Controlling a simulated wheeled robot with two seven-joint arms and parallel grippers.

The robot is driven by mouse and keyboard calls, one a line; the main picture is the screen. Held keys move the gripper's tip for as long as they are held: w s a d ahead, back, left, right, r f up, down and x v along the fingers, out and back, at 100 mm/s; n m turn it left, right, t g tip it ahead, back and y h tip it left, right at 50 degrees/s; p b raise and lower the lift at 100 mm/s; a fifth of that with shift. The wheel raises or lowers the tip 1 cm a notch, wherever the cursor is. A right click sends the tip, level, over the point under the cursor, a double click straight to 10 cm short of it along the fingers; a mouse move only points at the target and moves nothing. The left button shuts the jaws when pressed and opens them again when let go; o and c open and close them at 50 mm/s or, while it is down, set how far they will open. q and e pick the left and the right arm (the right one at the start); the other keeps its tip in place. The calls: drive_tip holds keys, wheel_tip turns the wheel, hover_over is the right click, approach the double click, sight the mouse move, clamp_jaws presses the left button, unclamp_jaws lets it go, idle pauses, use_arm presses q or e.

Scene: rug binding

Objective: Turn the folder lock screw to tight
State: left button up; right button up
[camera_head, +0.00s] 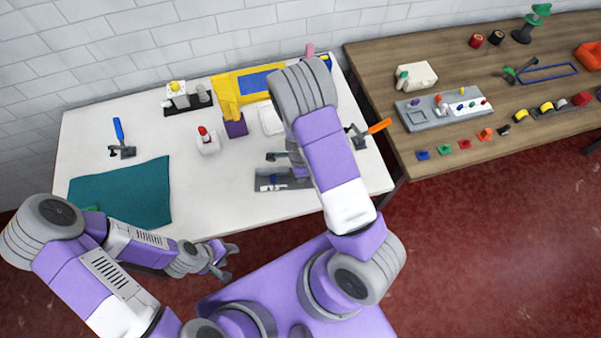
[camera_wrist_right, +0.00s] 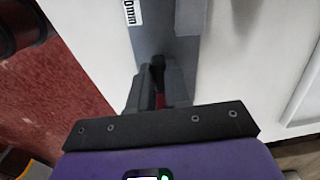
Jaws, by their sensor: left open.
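A grey metal plate (camera_head: 264,181) with a white label, likely the folder, lies near the front of the white table. It also shows in the right wrist view (camera_wrist_right: 150,38), with part of a label reading "0mm". My right gripper (camera_wrist_right: 158,98) is over this plate, its dark fingers close around or beside a small black part with red on it. I cannot tell whether they grip it. The lock screw cannot be made out clearly. My right arm hides much of that spot in the head view. My left gripper (camera_head: 228,263) is open and empty, in front of the table's front edge.
A yellow sewing machine (camera_head: 229,95) stands at the back of the table. A teal rug (camera_head: 125,195) lies at left, near a blue-handled clamp (camera_head: 119,132). An orange-handled clamp (camera_head: 377,127) is right of my right arm.

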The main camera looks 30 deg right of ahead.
drive_tip(key=o, duration=0.4)
wheel_tip(320, 180, up, 8)
drive_tip(key=shift+f+p, duration=0.2)
drive_tip(key=shift+p, duration=0.9)
